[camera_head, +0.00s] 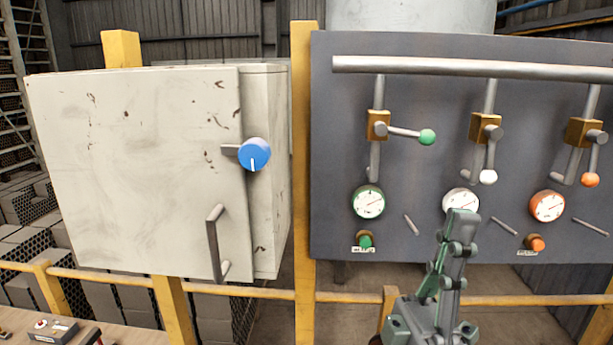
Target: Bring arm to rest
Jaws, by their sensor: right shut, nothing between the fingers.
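My right gripper (461,217) rises from the bottom edge in the camera_head view, in front of the dark grey panel's lower part. Its fingers are shut with nothing between them. Its tip overlaps the lower edge of the middle gauge (459,201) in the picture; I cannot tell how far apart they are. My left gripper is not in view. The panel (335,140) carries a green-knobbed lever (427,137) pointing right, a white-knobbed lever (488,177) pointing down and an orange-knobbed lever (590,180) pointing down.
A white cabinet (130,170) with a blue knob (254,154) and a bar handle (213,245) stands at the left. A yellow rail (250,293) runs across below. A yellow post (304,200) stands between cabinet and panel. A small box (53,331) lies at bottom left.

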